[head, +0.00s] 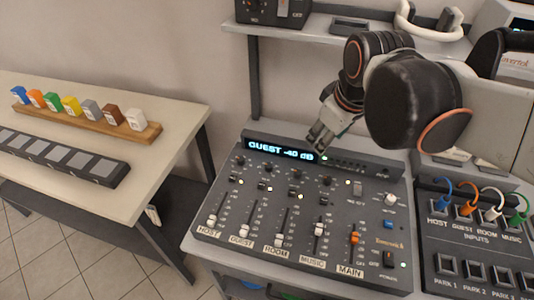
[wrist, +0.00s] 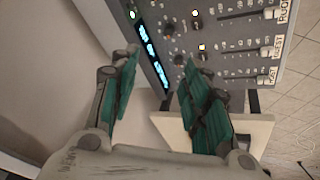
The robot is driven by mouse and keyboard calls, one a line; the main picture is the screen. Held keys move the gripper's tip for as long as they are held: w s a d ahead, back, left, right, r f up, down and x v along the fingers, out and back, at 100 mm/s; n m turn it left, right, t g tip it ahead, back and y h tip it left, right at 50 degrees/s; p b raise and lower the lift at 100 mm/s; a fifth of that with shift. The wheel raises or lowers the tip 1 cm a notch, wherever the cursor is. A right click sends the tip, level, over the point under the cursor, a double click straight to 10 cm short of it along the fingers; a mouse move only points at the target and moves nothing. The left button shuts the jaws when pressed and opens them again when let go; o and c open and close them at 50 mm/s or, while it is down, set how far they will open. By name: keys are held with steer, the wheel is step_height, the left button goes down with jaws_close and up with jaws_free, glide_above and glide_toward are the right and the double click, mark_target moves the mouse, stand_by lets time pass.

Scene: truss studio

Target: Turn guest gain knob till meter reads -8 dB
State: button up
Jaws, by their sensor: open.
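The mixing console (head: 335,205) has a lit display (head: 281,150) that reads "GUEST -40 dB". The guest gain knob (head: 268,168) is the small dark knob second from the left in the top row. My gripper (head: 317,140) is open and empty, above the display's right end in the head view. In the wrist view my gripper (wrist: 162,58) has its green-padded fingers apart, with the display showing between them. It appears clear of the knob.
Several faders with white caps, such as the guest fader (head: 245,229), stand below the knobs. A patch panel (head: 470,235) with coloured cables is at the right. A pale table (head: 150,175) with coloured blocks stands at the left. A shelf (head: 320,27) crosses above the console.

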steer(key=w+a+f+n+g+p, duration=0.2)
steer(key=w+a+n, duration=0.45)
steer(key=w, duration=0.25)
steer(key=n+g, duration=0.3)
steer(key=n, duration=0.4)
glide_above(269, 165)
step_height(269, 165, down, 8)
step_height(269, 165, down, 13)
steer(key=b, duration=0.4)
steer(key=shift+f, duration=0.2)
steer(key=shift+c, duration=0.3)
jaws_close()
